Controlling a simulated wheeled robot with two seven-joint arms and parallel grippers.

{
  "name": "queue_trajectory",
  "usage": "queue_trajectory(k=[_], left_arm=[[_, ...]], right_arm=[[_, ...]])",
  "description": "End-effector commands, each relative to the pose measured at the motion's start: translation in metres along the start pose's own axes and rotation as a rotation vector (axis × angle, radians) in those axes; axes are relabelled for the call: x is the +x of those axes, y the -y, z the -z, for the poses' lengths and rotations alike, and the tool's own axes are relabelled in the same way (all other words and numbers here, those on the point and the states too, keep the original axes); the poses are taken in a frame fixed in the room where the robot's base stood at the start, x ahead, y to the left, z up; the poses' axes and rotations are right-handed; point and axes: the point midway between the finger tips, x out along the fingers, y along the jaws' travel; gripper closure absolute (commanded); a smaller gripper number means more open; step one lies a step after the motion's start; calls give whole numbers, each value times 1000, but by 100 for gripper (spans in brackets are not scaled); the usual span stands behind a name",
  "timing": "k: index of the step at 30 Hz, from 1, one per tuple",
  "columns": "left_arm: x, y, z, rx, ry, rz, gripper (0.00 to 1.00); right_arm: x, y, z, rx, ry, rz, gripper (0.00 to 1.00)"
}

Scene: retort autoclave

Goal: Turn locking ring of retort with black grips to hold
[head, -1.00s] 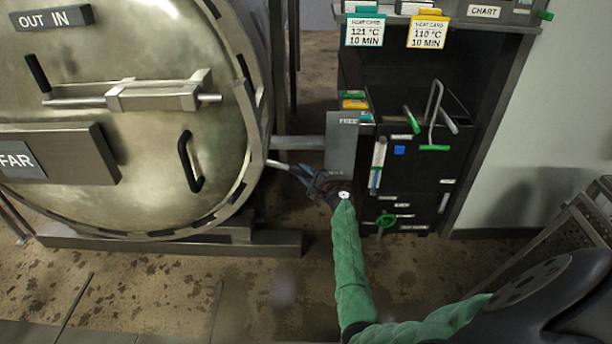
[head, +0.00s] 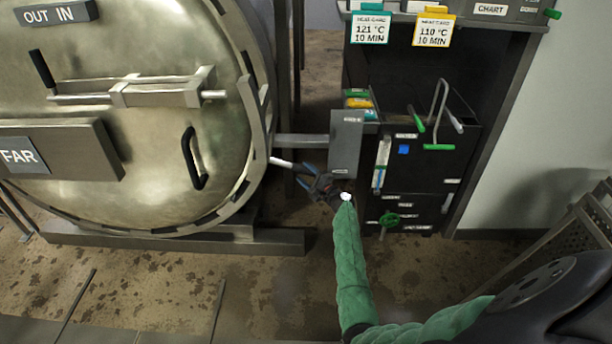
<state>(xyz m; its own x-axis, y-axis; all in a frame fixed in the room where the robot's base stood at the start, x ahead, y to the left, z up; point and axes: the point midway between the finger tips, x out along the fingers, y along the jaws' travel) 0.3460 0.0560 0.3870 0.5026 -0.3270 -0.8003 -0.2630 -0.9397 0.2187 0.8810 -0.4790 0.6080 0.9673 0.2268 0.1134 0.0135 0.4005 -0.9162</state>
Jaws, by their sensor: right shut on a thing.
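The retort's round metal door (head: 90,205) fills the left of the head view. It carries a black upright grip (head: 190,158) and a black-tipped lever (head: 42,68). The locking ring (head: 259,125) runs around its edge, with dark slots along it. A pale handle (head: 280,162) sticks out from the ring's right side. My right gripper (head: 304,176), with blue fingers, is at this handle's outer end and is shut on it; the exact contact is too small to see. My left gripper is not in view.
A grey panel (head: 346,145) on a bar stands just above and right of my right gripper. A dark cabinet (head: 425,165) with green-handled tools is behind it. A perforated metal basket (head: 590,225) is at the far right.

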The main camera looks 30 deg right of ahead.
Motion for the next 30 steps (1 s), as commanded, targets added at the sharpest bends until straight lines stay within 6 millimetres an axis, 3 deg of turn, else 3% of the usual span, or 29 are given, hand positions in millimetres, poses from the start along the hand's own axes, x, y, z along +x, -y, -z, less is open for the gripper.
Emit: queue_trajectory(k=[30], left_arm=[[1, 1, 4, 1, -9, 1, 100]], right_arm=[[-7, 1, 2, -1, -2, 1, 51]])
